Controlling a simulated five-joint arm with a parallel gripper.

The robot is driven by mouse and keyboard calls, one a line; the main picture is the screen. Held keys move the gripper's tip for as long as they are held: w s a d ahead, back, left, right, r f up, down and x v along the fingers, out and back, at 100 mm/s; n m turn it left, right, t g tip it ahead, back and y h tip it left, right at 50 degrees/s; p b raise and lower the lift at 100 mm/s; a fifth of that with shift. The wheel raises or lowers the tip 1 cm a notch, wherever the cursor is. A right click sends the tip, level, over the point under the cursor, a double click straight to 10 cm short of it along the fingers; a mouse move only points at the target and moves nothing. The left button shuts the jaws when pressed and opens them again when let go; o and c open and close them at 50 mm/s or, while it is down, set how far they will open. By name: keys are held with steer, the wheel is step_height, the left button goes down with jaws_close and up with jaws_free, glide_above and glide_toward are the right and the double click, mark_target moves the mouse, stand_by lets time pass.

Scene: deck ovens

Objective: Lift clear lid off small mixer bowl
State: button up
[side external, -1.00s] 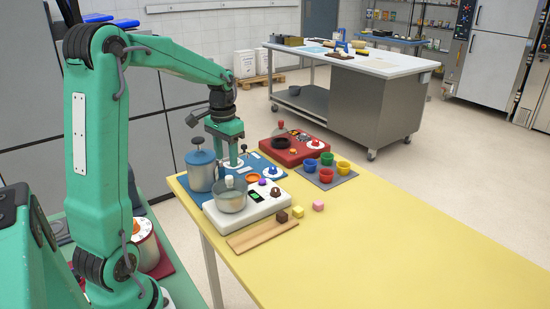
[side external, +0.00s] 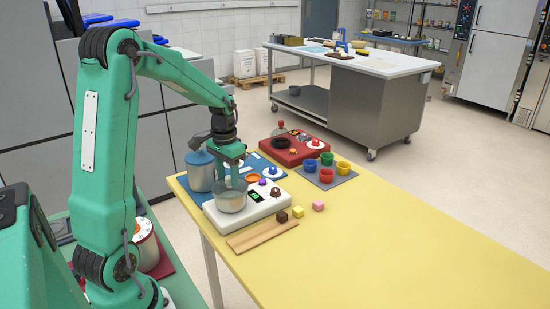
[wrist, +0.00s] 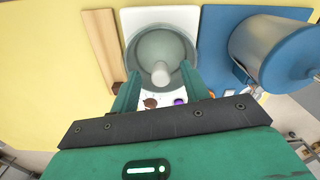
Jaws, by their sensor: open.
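The small mixer bowl (side external: 231,205) is round and grey and stands on a white mixer base (side external: 262,207) near the table's left end. A clear lid (wrist: 152,40) with a pale upright knob (wrist: 160,74) covers it in the wrist view. My gripper (side external: 231,184) is over the bowl and points down. In the wrist view my open gripper (wrist: 159,70) has one finger on each side of the knob, with gaps between. I cannot tell how far down the fingers reach along the knob. In the side view the fingers hide the knob.
A blue-lidded canister (side external: 200,172) stands close behind the bowl on a blue board (side external: 262,162). The table's right side is clear.

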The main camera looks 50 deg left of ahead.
mark_target(228, 177)
stand_by(0.4)
steer(key=c, duration=1)
steer(key=shift+r, duration=0.2)
steer(key=shift+r, duration=0.2)
step_height(228, 177, up, 3)
steer(key=d+r, duration=0.2)
steer(key=d, duration=0.2)
steer(key=d+r, duration=0.5)
steer(key=d, duration=0.2)
steer(key=shift+d+r, duration=0.15)
steer(key=shift+d, duration=0.2)
